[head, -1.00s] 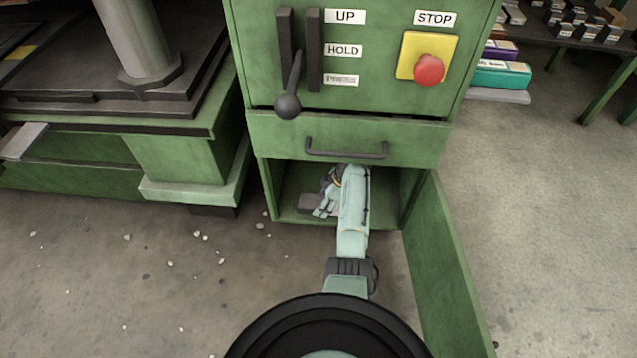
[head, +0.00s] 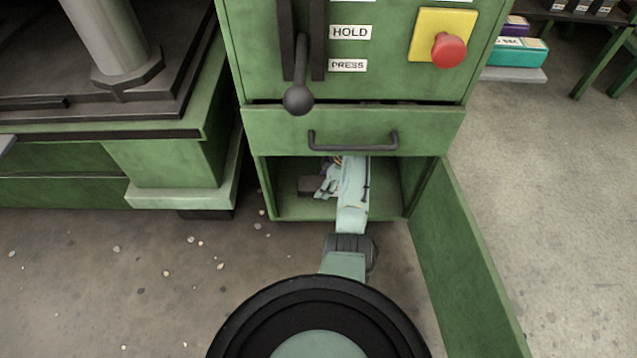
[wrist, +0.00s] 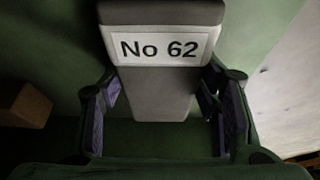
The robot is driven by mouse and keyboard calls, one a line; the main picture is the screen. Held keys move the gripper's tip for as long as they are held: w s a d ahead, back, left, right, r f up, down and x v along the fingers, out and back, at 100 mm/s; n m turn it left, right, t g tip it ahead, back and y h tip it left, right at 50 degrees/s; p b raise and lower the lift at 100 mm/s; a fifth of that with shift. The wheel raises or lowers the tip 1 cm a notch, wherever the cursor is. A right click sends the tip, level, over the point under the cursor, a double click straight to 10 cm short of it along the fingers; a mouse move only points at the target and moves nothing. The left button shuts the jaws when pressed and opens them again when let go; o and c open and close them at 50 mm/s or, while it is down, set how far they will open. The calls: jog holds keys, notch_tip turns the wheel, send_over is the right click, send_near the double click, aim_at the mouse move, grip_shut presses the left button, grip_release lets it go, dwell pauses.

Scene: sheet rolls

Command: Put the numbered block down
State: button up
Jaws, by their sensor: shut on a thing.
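The numbered block is a grey block with a white label reading "No 62" (wrist: 155,90), between the fingers of my gripper (wrist: 160,108) in the wrist view. My gripper is shut on the block, one finger on each side. In the head view my arm reaches into the open lower compartment of the green cabinet (head: 290,207). The gripper (head: 325,187) is small there, and the grey block (head: 309,186) shows at its left, low in the compartment. Whether the block touches the compartment floor I cannot tell.
A drawer with a dark handle (head: 352,142) is just above the compartment. The open green door (head: 465,260) stands to the right of my arm. A lever (head: 299,98) and red stop button (head: 449,50) are higher up. A brown block (wrist: 27,105) lies left in the wrist view.

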jog(key=shift+d+r, duration=0.1)
jog(key=shift+f+b, duration=0.45)
jog(key=shift+f, duration=0.05)
jog(key=shift+f, duration=0.1)
jog(key=o, duration=1.7)
jog(key=shift+s+f, duration=0.1)
jog(key=shift+f, duration=0.1)
jog(key=shift+c, duration=0.2)
jog(key=shift+r, duration=0.15)
